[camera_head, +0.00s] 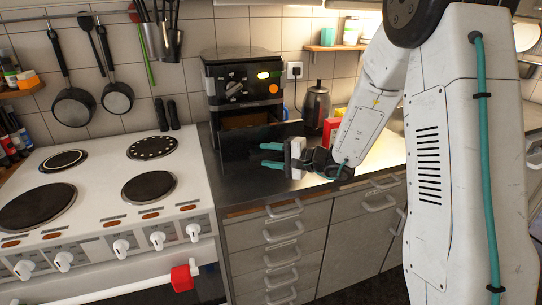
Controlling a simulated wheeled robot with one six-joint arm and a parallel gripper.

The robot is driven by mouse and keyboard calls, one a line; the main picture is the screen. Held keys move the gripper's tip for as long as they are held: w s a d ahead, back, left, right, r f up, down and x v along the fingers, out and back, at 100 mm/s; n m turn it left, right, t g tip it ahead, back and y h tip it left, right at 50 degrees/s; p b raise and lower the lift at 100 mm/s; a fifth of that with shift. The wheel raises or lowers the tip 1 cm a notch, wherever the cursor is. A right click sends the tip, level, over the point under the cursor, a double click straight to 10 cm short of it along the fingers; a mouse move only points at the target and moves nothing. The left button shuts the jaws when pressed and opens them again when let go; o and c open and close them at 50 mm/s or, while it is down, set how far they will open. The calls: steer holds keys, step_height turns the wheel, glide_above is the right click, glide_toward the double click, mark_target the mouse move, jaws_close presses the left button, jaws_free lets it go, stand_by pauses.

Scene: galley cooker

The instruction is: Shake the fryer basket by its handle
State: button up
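The black fryer (228,88) stands at the back of the dark counter, with a dial and an orange-lit panel on its front. Below the panel is an opening with a brownish inside. A dark box shape in front of it looks like the basket (236,146), drawn out toward me; its edges blend into the counter. My gripper (271,155) is at the right of this dark shape, its two teal fingers pointing left and spread apart. I see no handle clearly, and nothing distinct between the fingers. Whether the fingers touch the basket cannot be told.
A white cooker (105,200) with several hotplates stands at left, with a red block (182,278) on its front rail. Pans (73,107) hang at the back left.

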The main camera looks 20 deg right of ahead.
jaws_close()
steer(key=w, duration=0.8)
steer(key=shift+w, duration=0.15)
jaws_free()
steer(key=v, duration=0.8)
steer(key=shift+r, duration=0.1)
